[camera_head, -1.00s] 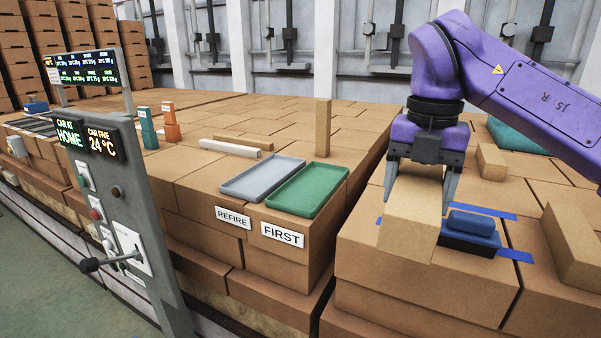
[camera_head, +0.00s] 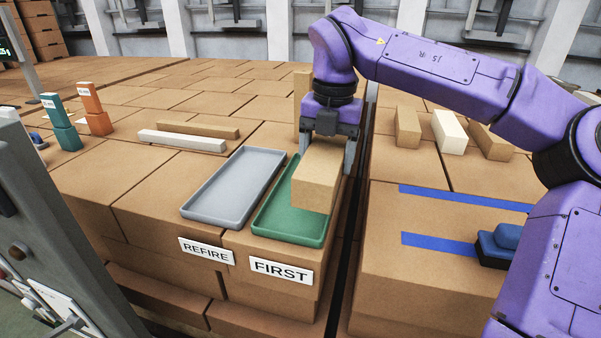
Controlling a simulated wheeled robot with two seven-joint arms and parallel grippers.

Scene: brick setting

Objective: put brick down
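A tan brick (camera_head: 317,180) is held in my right gripper (camera_head: 331,165), whose two fingers close on its sides. The brick is over the right part of the green tray (camera_head: 276,226), behind the FIRST label (camera_head: 281,270). I cannot tell whether the brick touches the tray floor. The brick and gripper hide part of the tray. The grey tray (camera_head: 232,188), behind the REFIRE label (camera_head: 206,250), is empty and stands left of the green one. My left gripper is not in view.
An upright tan brick (camera_head: 301,98) stands behind the gripper. A tan bar (camera_head: 198,129) and a white bar (camera_head: 181,141) lie at left, near teal (camera_head: 62,125) and orange (camera_head: 93,108) blocks. Blue tape strips (camera_head: 466,198) and a blue block (camera_head: 498,246) are at right. Several bricks (camera_head: 449,131) stand at back right.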

